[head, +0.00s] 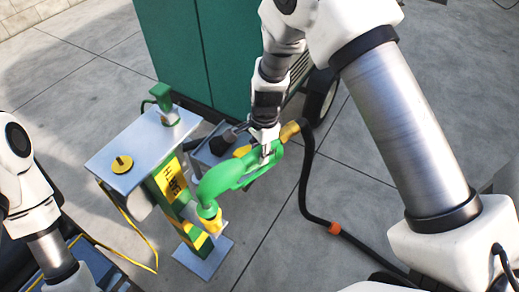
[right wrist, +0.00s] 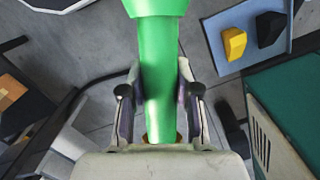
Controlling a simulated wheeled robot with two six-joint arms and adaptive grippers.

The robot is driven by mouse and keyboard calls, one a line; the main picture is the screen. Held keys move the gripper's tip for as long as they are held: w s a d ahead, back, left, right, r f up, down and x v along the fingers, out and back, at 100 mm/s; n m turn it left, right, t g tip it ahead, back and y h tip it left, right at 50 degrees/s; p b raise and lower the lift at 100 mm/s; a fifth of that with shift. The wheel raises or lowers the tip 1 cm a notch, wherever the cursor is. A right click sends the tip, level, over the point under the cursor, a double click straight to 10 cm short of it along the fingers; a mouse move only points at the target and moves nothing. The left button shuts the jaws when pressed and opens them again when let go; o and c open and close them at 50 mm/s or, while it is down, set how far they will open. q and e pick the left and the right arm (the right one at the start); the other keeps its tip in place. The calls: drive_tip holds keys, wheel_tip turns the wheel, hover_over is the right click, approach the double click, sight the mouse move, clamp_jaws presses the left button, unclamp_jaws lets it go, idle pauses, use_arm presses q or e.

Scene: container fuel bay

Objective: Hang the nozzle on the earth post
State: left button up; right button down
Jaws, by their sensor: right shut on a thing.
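The green nozzle (head: 228,178) is held in the air by my right gripper (head: 266,146), which is shut on its body. Its front end points down and left in the head view, in front of the earth post (head: 172,188). The post is green and yellow with a label, a grey top plate and a grey foot plate. Whether nozzle and post touch cannot be told. In the right wrist view the nozzle (right wrist: 160,75) runs between the two fingers of the right gripper (right wrist: 160,98). My left arm shows at the left edge; its gripper is out of view.
A black hose (head: 305,185) with an orange band trails from the nozzle's rear over the floor. A green cabinet (head: 225,50) on wheels stands behind. The post's top plate (head: 140,147) carries a yellow knob (head: 122,163) and a green fitting (head: 161,97). A yellow cable (head: 140,228) hangs at left.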

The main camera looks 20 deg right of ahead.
drive_tip(key=shift+f+b, duration=0.6)
drive_tip(key=shift+f, duration=0.95)
drive_tip(key=c, duration=0.8)
unclamp_jaws()
drive_tip(key=shift+o, duration=0.2)
drive_tip(key=r, duration=0.8)
drive_tip(key=d+r, duration=0.1)
drive_tip(key=r, duration=0.3)
drive_tip(key=shift+w+d, duration=0.1)
drive_tip(key=shift+w, duration=0.05)
